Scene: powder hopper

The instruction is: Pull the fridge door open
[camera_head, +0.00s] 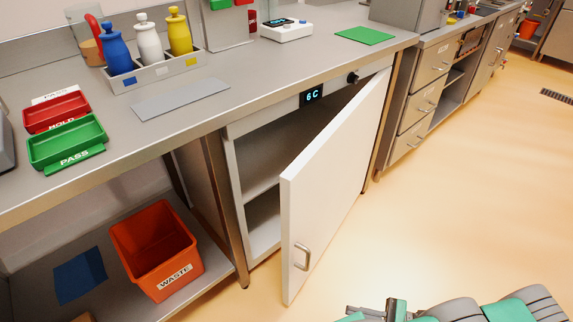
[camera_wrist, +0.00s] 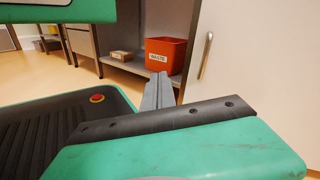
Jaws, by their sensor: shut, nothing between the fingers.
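The white fridge door (camera_head: 335,180) stands partly open, swung out from the under-counter fridge (camera_head: 262,146), hinged at its right side. Its metal handle (camera_head: 303,252) is near the free left edge, low on the outer face. The wrist view shows the door (camera_wrist: 248,80) at the right with the handle (camera_wrist: 206,55) upright on it. My gripper (camera_wrist: 158,90) is shut and empty, left of the handle in that view and apart from it. In the head view my gripper (camera_head: 364,312) is at the bottom edge, right of the door, partly cut off.
The fridge display (camera_head: 312,95) reads 6 C. An orange waste bin (camera_head: 157,250) stands on the lower shelf left of the fridge. The counter (camera_head: 235,105) above holds bottles, trays and a scale. Clear floor (camera_head: 460,190) lies right of the door.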

